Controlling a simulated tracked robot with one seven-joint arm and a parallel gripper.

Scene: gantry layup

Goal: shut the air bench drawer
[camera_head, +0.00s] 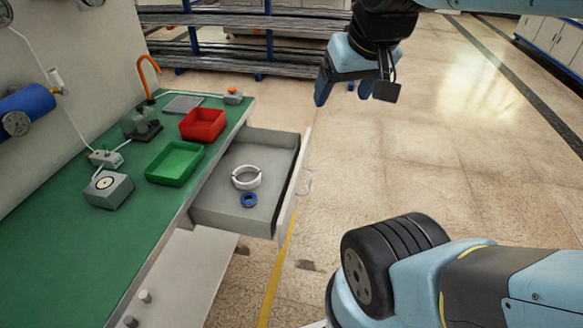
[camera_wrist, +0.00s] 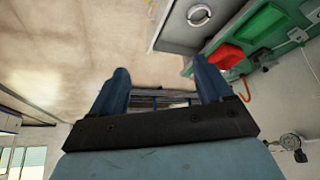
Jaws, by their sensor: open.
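The air bench drawer (camera_head: 232,209) is pulled out from the green-topped bench (camera_head: 85,250), in the head view. Its pale front panel (camera_head: 293,190) has a clear or pale handle (camera_head: 305,182) on the outer face. A white ring (camera_head: 246,177) and a small blue ring (camera_head: 249,200) lie inside. The drawer also shows at the top of the wrist view (camera_wrist: 178,38). My gripper (camera_head: 340,92) is open and empty, raised over the floor beyond and to the right of the drawer. Its two blue fingers (camera_wrist: 163,85) are apart in the wrist view, touching nothing.
On the bench are a red bin (camera_head: 203,124), a green bin (camera_head: 175,163), a grey box (camera_head: 109,189) and an orange hooked tube (camera_head: 147,75). A blue-framed rack (camera_head: 230,60) stands behind. The floor right of the drawer is clear.

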